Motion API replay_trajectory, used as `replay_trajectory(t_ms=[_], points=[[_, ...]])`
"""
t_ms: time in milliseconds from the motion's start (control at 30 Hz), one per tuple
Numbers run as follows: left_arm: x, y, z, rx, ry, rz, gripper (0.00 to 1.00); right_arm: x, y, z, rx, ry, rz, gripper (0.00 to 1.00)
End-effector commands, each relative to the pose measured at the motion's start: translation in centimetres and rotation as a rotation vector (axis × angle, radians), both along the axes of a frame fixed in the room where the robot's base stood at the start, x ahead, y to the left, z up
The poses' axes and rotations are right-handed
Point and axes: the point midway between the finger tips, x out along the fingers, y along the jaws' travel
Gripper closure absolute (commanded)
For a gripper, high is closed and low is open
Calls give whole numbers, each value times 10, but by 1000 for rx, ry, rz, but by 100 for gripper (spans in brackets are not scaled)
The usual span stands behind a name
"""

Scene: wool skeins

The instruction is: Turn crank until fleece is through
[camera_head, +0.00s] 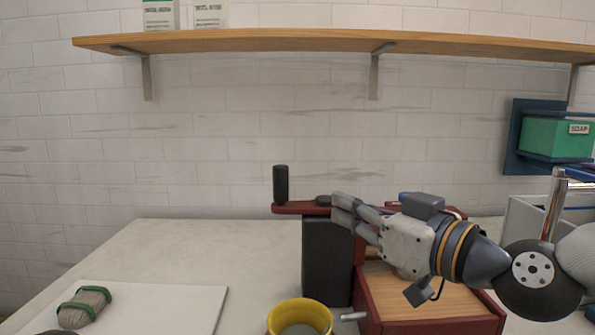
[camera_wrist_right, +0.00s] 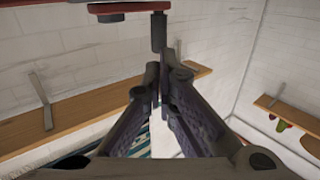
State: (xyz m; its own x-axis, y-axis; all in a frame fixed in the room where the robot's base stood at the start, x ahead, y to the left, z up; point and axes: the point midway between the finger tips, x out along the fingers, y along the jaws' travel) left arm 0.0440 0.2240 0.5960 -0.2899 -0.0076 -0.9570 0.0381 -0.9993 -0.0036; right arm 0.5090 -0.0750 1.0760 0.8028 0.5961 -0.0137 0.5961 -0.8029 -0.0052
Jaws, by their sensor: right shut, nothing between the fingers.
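The crank has a red arm (camera_head: 293,208) with an upright dark handle (camera_head: 281,184) at its left end and a black hub (camera_head: 323,200). It sits on top of a machine with a dark block (camera_head: 327,262) and a red-edged wooden bed (camera_head: 420,297). My right gripper (camera_head: 338,207) is shut and empty, its tips close by the hub end and right of the handle. In the right wrist view the shut fingers (camera_wrist_right: 164,78) point toward the handle (camera_wrist_right: 158,32), apparently not around it. I cannot make out fleece in the machine.
A yellow container (camera_head: 300,314) with grey inside stands in front of the machine. A grey skein with green bands (camera_head: 86,306) lies on a white board (camera_head: 165,308). A wooden shelf (camera_head: 250,43) spans the wall. A green soap box (camera_head: 556,139) hangs right.

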Motion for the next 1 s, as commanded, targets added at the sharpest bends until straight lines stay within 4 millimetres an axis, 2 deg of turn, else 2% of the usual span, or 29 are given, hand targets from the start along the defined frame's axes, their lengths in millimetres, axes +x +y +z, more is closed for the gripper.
replay_trajectory(t_ms=[67, 167, 500, 700, 800, 1000], points=[[0, 0, 1, 0, 1, 0, 25, -4, 0, 3, 4, -13, 10, 100], [-4, 0, -3, 0, 13, 0, 25, 5, 8, -1, -1, -12, 12, 100], [-13, 0, -12, 0, 43, -1, 25, 65, 52, -3, 1, -8, 9, 100], [-15, 0, -15, 0, 51, -1, 25, 93, 74, -2, 4, -8, 9, 100], [-16, 0, -15, 0, 52, -1, 25, 102, 79, -1, 2, -10, 8, 100], [-16, 0, -16, 0, 53, -1, 25, 107, 83, 0, 3, -10, 8, 100]])
